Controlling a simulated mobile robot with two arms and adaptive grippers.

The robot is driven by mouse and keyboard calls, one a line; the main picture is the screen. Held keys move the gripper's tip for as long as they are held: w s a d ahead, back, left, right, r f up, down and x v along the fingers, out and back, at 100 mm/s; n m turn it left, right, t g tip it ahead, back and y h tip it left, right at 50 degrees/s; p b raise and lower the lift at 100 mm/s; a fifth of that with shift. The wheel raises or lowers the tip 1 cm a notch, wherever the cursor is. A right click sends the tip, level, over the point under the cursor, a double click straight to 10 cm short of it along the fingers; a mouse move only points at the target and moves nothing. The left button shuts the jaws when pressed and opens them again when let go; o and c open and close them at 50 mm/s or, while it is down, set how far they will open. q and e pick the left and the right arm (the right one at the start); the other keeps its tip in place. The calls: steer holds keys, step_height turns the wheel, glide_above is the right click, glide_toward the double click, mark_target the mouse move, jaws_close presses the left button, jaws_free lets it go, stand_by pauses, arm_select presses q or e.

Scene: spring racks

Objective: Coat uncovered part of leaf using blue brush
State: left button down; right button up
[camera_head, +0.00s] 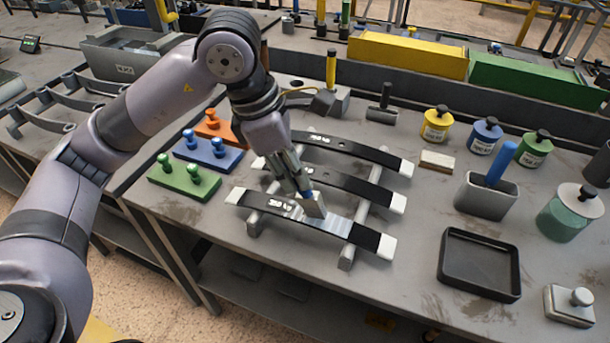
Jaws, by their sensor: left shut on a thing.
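My left gripper (294,180) comes in from the upper left and is shut on a brush (315,206). A bit of blue shows between the fingers; most of its handle is hidden. The pale brush head is at the front leaf (365,236), over its middle; I cannot tell whether it touches. This leaf is dark with white ends and has a bare, shiny silver stretch around its middle. Two more dark leaves, the middle leaf (345,183) and the back leaf (350,149), lie behind it on a grey rack (347,257). My right gripper is not in view.
A grey cup (484,200) with a blue handle stands right of the rack, near an empty black tray (479,264). Yellow (436,124), blue (485,136) and green (534,149) jars stand behind. Orange, blue (208,152) and green (184,181) pegged blocks sit at left.

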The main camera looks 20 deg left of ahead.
arm_select(q)
steer(key=shift+a, duration=0.65)
steer(key=shift+r, duration=0.15)
steer(key=shift+d+r+p, duration=0.2)
steer(key=shift+r+p, duration=1.55)
steer(key=shift+r, duration=1.1)
steer(key=shift+d+r+p, duration=0.1)
steer(key=shift+r+p, duration=0.8)
steer(key=shift+r, duration=0.65)
steer(key=shift+f, duration=0.1)
